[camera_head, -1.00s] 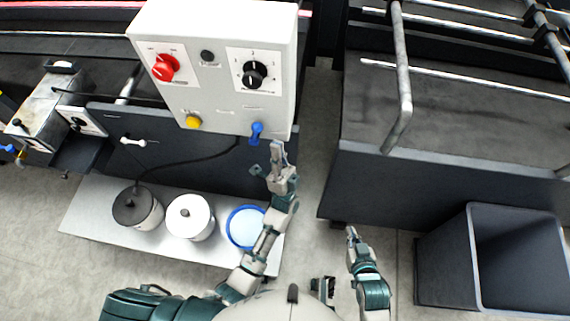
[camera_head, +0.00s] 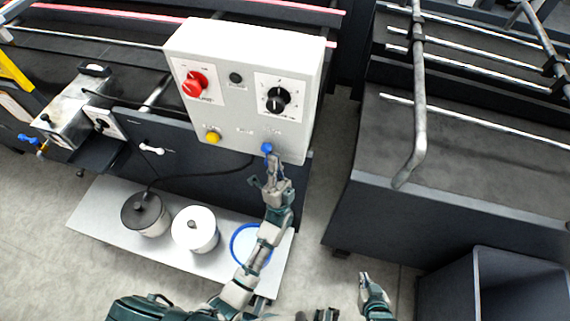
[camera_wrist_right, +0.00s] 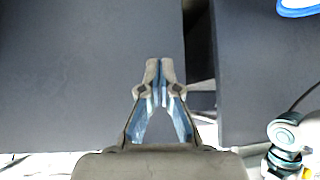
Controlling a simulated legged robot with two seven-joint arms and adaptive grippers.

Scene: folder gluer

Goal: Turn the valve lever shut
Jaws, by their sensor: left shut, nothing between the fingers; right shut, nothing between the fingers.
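Another small blue handle (camera_head: 28,140) with a brass-coloured part is at the far left, beside the metal unit. Which one is the valve lever I cannot tell for sure. My left gripper (camera_head: 273,165) is shut and empty, its fingertips just below the box's blue lever, over its lower part; contact is not clear. My right gripper (camera_head: 364,279) is low, right of centre, away from the box; in the right wrist view its fingers (camera_wrist_right: 160,70) are shut and empty.
The box carries a red knob (camera_head: 194,83), a black dial (camera_head: 277,99) and a yellow button (camera_head: 213,137). A white-tipped lever (camera_head: 152,149) is left of it. Pots and a blue-rimmed container (camera_head: 236,247) stand on a low shelf. A dark bin (camera_head: 480,262) is at lower right.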

